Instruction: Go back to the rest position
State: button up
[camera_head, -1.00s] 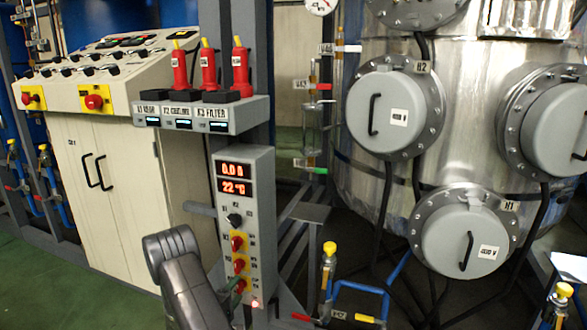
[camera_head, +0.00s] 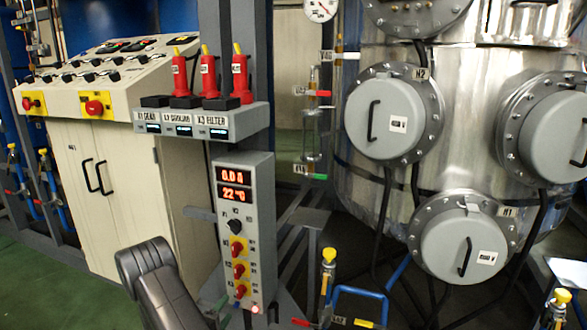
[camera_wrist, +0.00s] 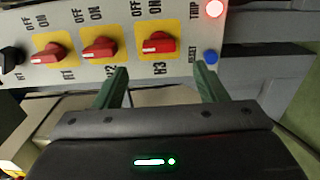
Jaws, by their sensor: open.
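My gripper (camera_wrist: 161,85) shows in the wrist view with its two green fingers apart and nothing between them. It is in front of the lower part of the grey control box (camera_head: 245,215). In the wrist view the box's red rotary knobs H1 (camera_wrist: 48,53), H2 (camera_wrist: 99,48) and H3 (camera_wrist: 158,45) sit on yellow plates beyond the fingertips. A TRIP lamp (camera_wrist: 214,8) glows red, and a blue RESET button (camera_wrist: 211,56) lies near one fingertip. In the head view my dark arm covers the area left of the box, and the gripper is mostly hidden.
A steel vessel (camera_head: 355,195) with round hatches fills the right. A beige cabinet (camera_head: 120,200) with a sloping console stands left. Red plugs (camera_head: 240,78) rest in a labelled rack above the box. Blue pipes (camera_head: 350,292) run low at the right. Green floor (camera_head: 50,285) is clear at lower left.

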aim_at(238, 294)
jog(key=v, duration=0.6)
jog(key=b+x, duration=0.2)
jog(key=x, duration=1.2)
jog(key=shift+f, duration=0.1)
jog(key=shift+s+a+m, duration=0.1)
jog(key=shift+s+m, duration=0.15)
jog(key=shift+m, duration=0.55)
jog(key=m+b, duration=0.3)
jog(key=m, duration=0.4)
jog(key=m+b, duration=0.2)
jog(key=m, duration=0.3)
jog(key=shift+r+m+b, duration=0.15)
jog(key=shift+m+b, duration=0.4)
jog(key=shift+m, duration=0.6)
jog(key=shift+r+m+b, duration=0.1)
jog(key=shift+m+b, duration=0.45)
jog(key=shift+m, duration=0.6)
jog(key=shift+d, duration=0.25)
